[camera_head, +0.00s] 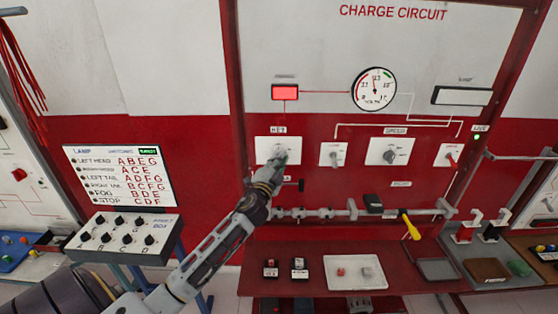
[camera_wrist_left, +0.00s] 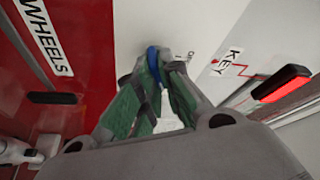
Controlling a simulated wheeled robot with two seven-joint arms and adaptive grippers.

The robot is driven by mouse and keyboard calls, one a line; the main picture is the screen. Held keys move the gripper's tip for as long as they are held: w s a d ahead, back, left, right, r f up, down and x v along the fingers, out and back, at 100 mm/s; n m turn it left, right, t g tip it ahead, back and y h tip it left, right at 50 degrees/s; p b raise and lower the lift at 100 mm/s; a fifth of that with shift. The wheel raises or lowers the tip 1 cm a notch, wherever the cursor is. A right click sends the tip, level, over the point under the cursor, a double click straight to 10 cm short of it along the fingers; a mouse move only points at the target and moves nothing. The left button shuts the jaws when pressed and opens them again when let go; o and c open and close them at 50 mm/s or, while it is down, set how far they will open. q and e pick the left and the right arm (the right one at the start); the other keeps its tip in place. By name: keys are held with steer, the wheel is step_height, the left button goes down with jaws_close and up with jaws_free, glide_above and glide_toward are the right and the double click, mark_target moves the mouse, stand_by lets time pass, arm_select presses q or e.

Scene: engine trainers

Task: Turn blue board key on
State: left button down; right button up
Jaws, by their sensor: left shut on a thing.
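The KEY panel (camera_head: 264,145) is a white plate on the left of the red and white CHARGE CIRCUIT board. My left gripper (camera_head: 280,158) is at this plate and covers most of its switch. In the left wrist view my left gripper (camera_wrist_left: 155,68) has its green-padded fingers closed around a blue key (camera_wrist_left: 152,54) in front of the white plate. The KEY label (camera_wrist_left: 228,61) is to the right of the fingers there. The key's exact angle is hard to tell. My right gripper is not in view.
A red lamp (camera_head: 285,92) and a round gauge (camera_head: 374,88) are above. Other switches, including a large dial (camera_head: 390,151), are to the right. A rail (camera_head: 320,212) runs below. A red bench (camera_head: 340,247) holds small parts and a tray. A lamp switch box (camera_head: 122,236) stands left.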

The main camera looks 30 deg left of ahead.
arm_select(q)
steer(key=shift+r, duration=0.15)
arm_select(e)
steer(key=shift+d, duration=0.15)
arm_select(q)
steer(key=c, duration=1.6)
jaws_free()
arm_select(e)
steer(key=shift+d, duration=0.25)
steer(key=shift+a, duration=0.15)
arm_select(q)
steer(key=shift+f, duration=0.2)
steer(key=v, duration=1.1)
steer(key=shift+s, duration=0.4)
steer(key=shift+d, duration=0.1)
steer(key=shift+f, duration=0.1)
